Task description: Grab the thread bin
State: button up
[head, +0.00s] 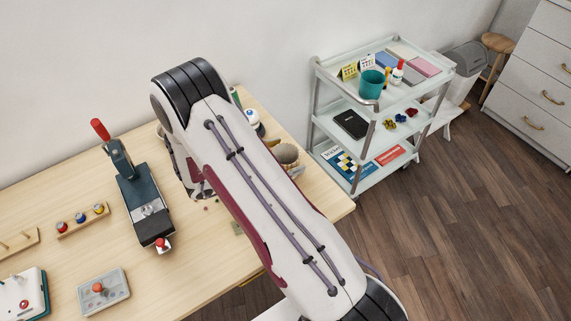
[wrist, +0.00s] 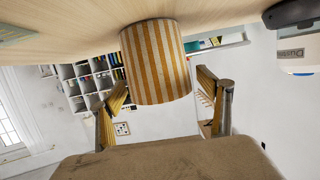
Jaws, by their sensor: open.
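A striped yellow-and-white round bin (wrist: 157,62), which looks like the thread bin, shows in the wrist view at the upper middle. That view is turned over, so the bin appears to hang from the light wooden table top. My gripper (wrist: 164,82) is open, with one finger on each side of the bin in the picture. A gap shows between the bin and each finger. I cannot tell how deep the bin is between them. In the head view my arm covers that part of the table and the bin is hidden.
In the head view, a dark press tool with a red knob (head: 146,212) and a spool rack (head: 83,220) stand left on the table (head: 195,270). A brown rounded object (head: 286,153) lies near my arm. A white cart (head: 316,85) stands beyond the table's right end.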

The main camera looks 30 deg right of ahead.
dwell(0.4)
jog(key=c, duration=1.2)
jog(key=shift+r, duration=0.15)
jog(key=shift+r, duration=4.85)
